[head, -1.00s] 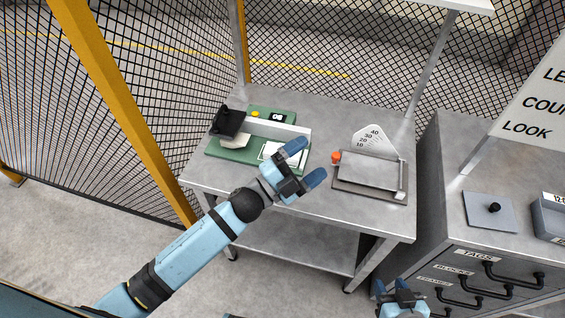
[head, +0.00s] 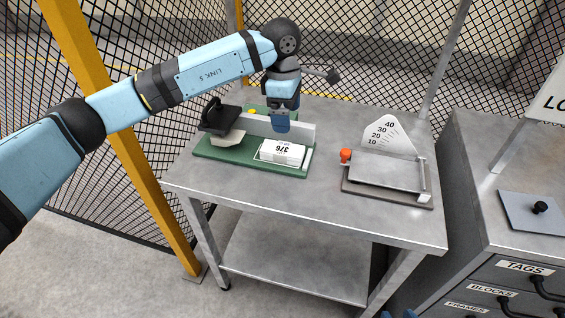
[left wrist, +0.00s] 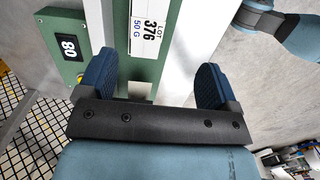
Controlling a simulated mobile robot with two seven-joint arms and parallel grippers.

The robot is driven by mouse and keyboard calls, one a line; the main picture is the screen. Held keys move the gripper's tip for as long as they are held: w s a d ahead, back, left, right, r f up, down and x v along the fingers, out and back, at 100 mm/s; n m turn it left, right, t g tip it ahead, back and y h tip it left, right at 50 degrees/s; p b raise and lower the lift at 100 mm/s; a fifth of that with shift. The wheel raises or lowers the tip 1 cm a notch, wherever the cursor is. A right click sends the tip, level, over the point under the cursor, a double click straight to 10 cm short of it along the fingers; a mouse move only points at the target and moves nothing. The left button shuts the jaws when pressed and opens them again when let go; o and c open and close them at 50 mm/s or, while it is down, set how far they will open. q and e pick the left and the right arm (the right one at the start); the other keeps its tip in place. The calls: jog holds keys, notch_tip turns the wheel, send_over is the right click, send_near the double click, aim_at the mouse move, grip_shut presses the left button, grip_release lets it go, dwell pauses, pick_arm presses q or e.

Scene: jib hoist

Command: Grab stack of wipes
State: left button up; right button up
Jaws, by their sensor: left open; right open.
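A white stack (head: 283,152) with a "376" label lies on the right part of a green tray (head: 225,158), on the grey workbench. I take it for the wipes, but single sheets cannot be made out. Its label, reading "LOT 376 50 G" (left wrist: 150,30), also shows in the left wrist view, beyond the fingers. My left gripper (head: 281,126) is open, just behind and above the stack in the head view. Its two dark blue fingers stand apart in the left wrist view (left wrist: 153,82), with nothing between them. My right gripper (head: 396,313) barely shows at the bottom edge.
A black-handled block (head: 220,116) stands on the tray's left over a cream piece (head: 229,139). A low pale wall (head: 302,131) runs behind the stack. Bare bench lies between tray and scale.

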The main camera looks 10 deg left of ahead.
pick_arm(q)
jog(key=a, duration=0.1)
jog(key=y, duration=0.1)
send_over(281, 148)
notch_tip(281, 148, down, 8)
jog(key=shift+s+r+b, duration=0.15)
jog(key=shift+r+b, duration=0.1)
jog(key=shift+b, duration=0.2)
jog(key=shift+w+a+f+b, duration=0.1)
jog(key=shift+f+b, duration=0.1)
jog(key=shift+f, duration=1.2)
jog(key=shift+w+f+b, duration=0.1)
jog(key=shift+f+b, duration=0.1)
jog(key=shift+f, duration=1.15)
jog(key=c, duration=1)
